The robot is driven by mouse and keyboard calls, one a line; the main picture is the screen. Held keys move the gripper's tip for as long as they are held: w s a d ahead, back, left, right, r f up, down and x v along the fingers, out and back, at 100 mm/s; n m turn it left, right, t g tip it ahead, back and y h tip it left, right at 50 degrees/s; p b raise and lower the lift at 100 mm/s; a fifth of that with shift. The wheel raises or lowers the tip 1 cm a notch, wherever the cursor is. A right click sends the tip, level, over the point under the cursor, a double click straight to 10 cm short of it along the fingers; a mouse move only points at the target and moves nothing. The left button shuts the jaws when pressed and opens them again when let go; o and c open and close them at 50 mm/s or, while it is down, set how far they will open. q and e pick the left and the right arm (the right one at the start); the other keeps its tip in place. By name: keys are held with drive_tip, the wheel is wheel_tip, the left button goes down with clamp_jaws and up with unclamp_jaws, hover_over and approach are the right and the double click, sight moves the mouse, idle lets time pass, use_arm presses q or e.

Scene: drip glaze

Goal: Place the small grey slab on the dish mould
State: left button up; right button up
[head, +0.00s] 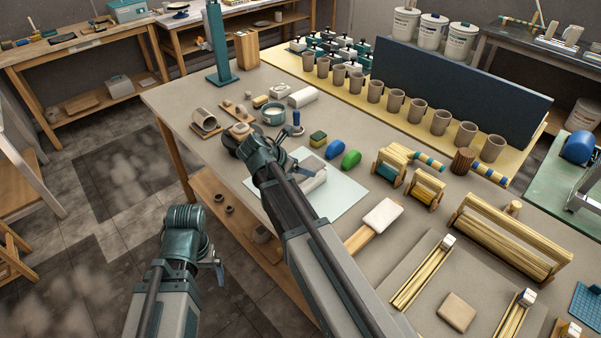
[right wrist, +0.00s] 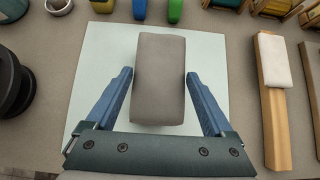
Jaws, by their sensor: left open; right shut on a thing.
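A small grey slab (right wrist: 159,75) lies lengthwise between the blue fingers of my right gripper (right wrist: 159,78) in the right wrist view. That gripper is shut on it, over a pale green sheet (right wrist: 92,60). In the head view the slab (head: 313,181) shows beside my right gripper (head: 290,167), partly hidden by it; whether it is clear of the sheet I cannot tell. My left gripper (head: 217,268) is open and empty, low and off the table's left side. I cannot tell surely which object is the dish mould; small pieces on boards (head: 240,131) stand at the table's far left.
A teal bowl (head: 273,113) stands further back. A wooden paddle with a white block (head: 382,215) lies to the right. Several cups (head: 375,91) line the back.

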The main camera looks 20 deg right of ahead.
drive_tip(key=shift+w, duration=0.1)
drive_tip(key=shift+w+d, duration=0.15)
drive_tip(key=shift+w, duration=0.1)
drive_tip(key=f+b, duration=0.3)
drive_tip(key=shift+w+d+f+b, duration=0.15)
drive_tip(key=shift+w+f+b, duration=0.1)
drive_tip(key=shift+f+b, duration=0.1)
drive_tip(key=shift+f, duration=0.2)
drive_tip(key=o, duration=1.3)
drive_tip(key=shift+r, duration=0.1)
drive_tip(key=shift+c, duration=0.2)
